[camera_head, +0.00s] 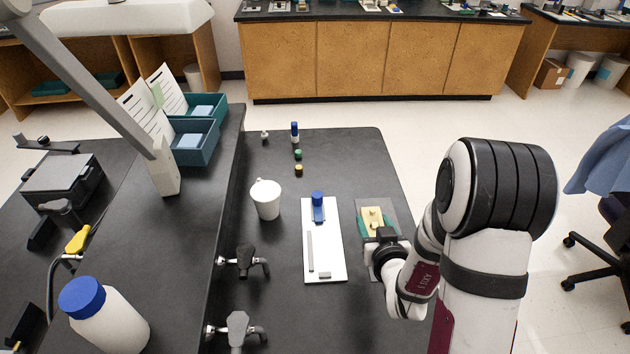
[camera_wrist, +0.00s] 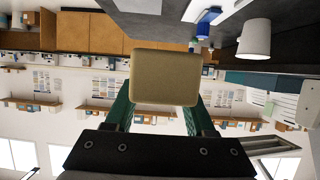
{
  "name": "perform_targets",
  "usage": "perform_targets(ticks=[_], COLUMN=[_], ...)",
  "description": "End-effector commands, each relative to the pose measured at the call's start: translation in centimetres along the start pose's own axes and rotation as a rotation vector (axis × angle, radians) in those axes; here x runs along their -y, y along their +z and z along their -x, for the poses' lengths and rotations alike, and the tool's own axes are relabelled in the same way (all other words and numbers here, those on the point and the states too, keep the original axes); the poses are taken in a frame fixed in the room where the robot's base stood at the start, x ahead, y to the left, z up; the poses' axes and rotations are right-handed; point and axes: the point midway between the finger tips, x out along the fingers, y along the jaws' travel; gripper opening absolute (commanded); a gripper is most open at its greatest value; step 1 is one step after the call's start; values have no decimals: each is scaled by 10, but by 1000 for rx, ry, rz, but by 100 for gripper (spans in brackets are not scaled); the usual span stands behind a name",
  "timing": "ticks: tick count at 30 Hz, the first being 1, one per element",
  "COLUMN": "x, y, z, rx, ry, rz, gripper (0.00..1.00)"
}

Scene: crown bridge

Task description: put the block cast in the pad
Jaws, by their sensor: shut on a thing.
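The block cast (camera_head: 374,214) is a pale yellow block held between the green fingers of my gripper (camera_head: 376,226) in the head view. In the wrist view it appears as a tan block (camera_wrist: 166,77), with the gripper (camera_wrist: 160,100) shut on it from both sides. A grey, square, flat piece (camera_head: 395,208) lies under or just behind the held block, right of the white board. It may be the pad, but I cannot tell for sure. The block and my gripper hide much of it. Whether the block touches it is unclear.
The white board (camera_head: 337,262) lies left of my gripper, with a blue-topped item (camera_head: 318,205), a grey strip and a small grey piece on it. A white cup (camera_head: 266,203) stands further left. Small bottles (camera_head: 295,132) stand behind. Bench taps (camera_head: 243,262) are at front left.

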Motion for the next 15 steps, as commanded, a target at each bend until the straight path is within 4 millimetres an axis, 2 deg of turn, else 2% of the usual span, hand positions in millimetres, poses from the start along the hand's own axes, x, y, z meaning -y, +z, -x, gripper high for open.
perform_targets(ticks=[3, 11, 13, 15], x=[-1, 1, 12, 31], y=[12, 12, 17, 25], z=[-2, -3, -9, -21], rx=[-1, -3, -1, 1], ry=[-8, -11, -15, -18], rz=[-5, -3, -3, 0], gripper=[0, 0, 0, 0])
